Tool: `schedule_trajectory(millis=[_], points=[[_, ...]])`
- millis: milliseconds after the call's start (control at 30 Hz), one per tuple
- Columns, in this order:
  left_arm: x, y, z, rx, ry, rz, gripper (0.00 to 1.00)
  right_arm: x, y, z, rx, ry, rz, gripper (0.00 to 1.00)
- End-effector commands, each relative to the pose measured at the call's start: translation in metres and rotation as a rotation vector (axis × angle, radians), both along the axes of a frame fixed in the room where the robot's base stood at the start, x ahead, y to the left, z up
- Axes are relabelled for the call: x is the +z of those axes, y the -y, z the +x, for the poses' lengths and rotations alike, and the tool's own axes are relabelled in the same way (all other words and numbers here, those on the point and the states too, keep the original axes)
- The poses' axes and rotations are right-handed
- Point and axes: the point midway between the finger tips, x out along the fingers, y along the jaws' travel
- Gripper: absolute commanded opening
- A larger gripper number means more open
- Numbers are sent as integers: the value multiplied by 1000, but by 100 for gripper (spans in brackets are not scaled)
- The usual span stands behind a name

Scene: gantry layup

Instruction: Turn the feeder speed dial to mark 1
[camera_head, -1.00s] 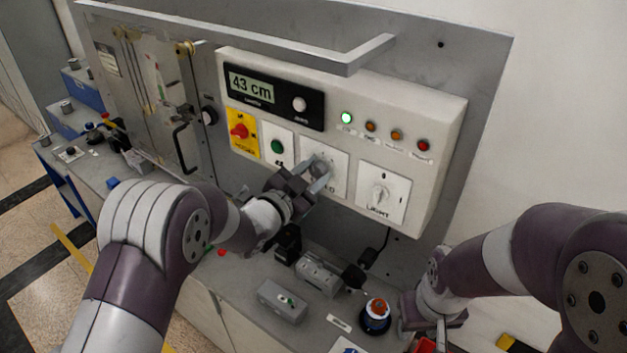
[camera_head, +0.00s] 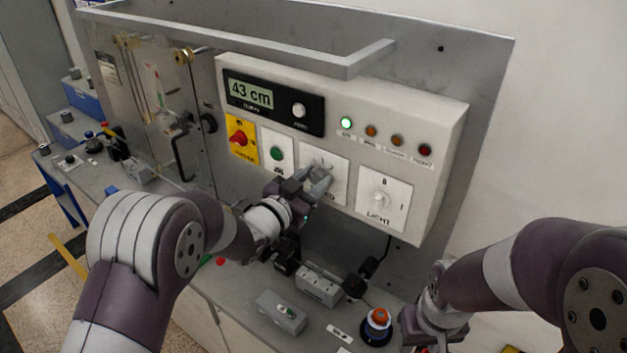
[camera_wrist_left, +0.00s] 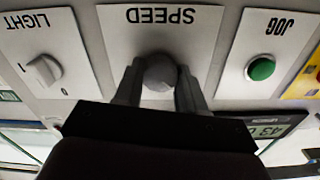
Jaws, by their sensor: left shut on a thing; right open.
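The speed dial (camera_wrist_left: 160,72) is a grey round knob on a white plate marked SPEED (camera_wrist_left: 162,18). In the left wrist view, my left gripper (camera_wrist_left: 160,80) has one finger on each side of the knob and is shut on it. In the head view, my left gripper (camera_head: 315,183) reaches the white speed plate (camera_head: 338,163) and covers most of the dial. The dial's pointer and marks cannot be read. My right gripper (camera_head: 436,338) is low at the right, away from the panel and partly out of frame.
A display (camera_head: 251,92) reads 43 cm. A grey rail (camera_head: 270,42) juts out above. A red-topped button (camera_head: 379,318) stands on the bench.

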Motion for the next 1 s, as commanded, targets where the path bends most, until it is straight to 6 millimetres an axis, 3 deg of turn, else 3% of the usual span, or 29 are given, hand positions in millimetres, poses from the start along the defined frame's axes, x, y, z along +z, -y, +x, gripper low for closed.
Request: schedule_trajectory(millis=[67,100,167,567,1000], points=[[4,0,1,1,7,-4,9,0,0,0,0,0,0,43],[4,0,1,1,7,-4,46,0,0,0,0,0,0,43],[4,0,1,1,7,-4,65,0,0,0,0,0,0,43],[-1,-6,-7,1,5,-1,65,-6,0,0,0,0,0,43],[0,-67,-90,4,8,-2,65,-47,0,0,0,0,0,43]])
